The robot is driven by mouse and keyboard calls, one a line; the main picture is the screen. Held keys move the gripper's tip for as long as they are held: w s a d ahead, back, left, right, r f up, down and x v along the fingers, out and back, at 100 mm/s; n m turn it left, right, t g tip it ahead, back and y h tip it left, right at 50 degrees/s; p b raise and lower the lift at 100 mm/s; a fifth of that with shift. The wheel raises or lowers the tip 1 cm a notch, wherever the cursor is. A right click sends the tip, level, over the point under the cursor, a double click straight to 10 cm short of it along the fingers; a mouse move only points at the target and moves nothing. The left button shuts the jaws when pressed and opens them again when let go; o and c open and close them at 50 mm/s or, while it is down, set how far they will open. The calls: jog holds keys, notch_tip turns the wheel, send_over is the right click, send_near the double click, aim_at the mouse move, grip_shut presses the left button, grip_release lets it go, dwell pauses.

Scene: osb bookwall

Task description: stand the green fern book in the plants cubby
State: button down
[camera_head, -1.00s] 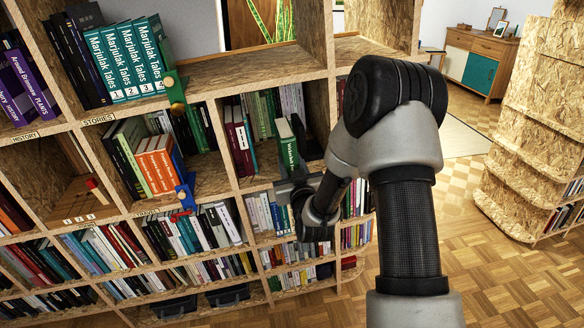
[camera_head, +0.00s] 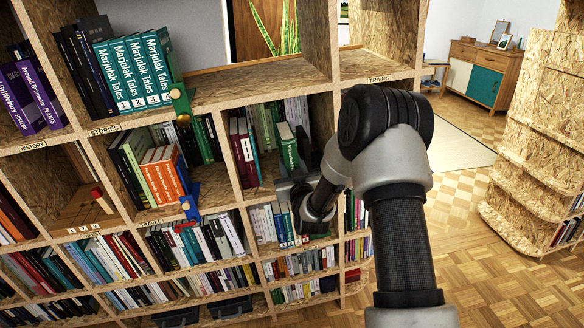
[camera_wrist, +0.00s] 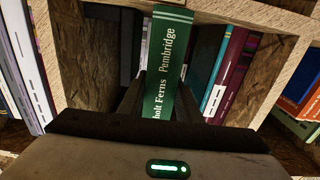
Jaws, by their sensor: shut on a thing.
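The green fern book (camera_head: 288,148) is upright, with a green spine reading "Ferns Pembridge" in the wrist view (camera_wrist: 168,62). My gripper (camera_head: 293,182) is shut on its spine end; in the wrist view the dark fingers (camera_wrist: 160,102) sit on both sides of the spine. The book is at the mouth of a cubby (camera_head: 321,110), right of a few maroon and teal books (camera_head: 243,148). How far in it reaches, and whether it touches the floor, I cannot tell. No plants label is readable on this cubby; my gripper and arm cover part of its front edge.
The maroon and teal books stand right of the held book in the wrist view (camera_wrist: 228,72), with a gap between. A wooden side wall (camera_wrist: 84,62) is on its left. More books (camera_head: 297,105) fill the back. Orange books (camera_head: 162,178) stand in the cubby to the left.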

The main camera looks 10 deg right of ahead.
jog(key=shift+w, duration=0.2)
dwell(0.6)
jog(key=c, duration=1.3)
grip_release()
jog(key=shift+o, duration=0.5)
jog(key=shift+s+f, duration=0.1)
jog(key=shift+f, duration=0.15)
jog(key=s+p, duration=0.1)
jog(key=s, duration=1.6)
jog(key=shift+s+r+p, duration=0.15)
jog(key=shift+s+p, duration=0.05)
jog(key=shift+p, duration=0.2)
jog(key=shift+w+r, duration=0.1)
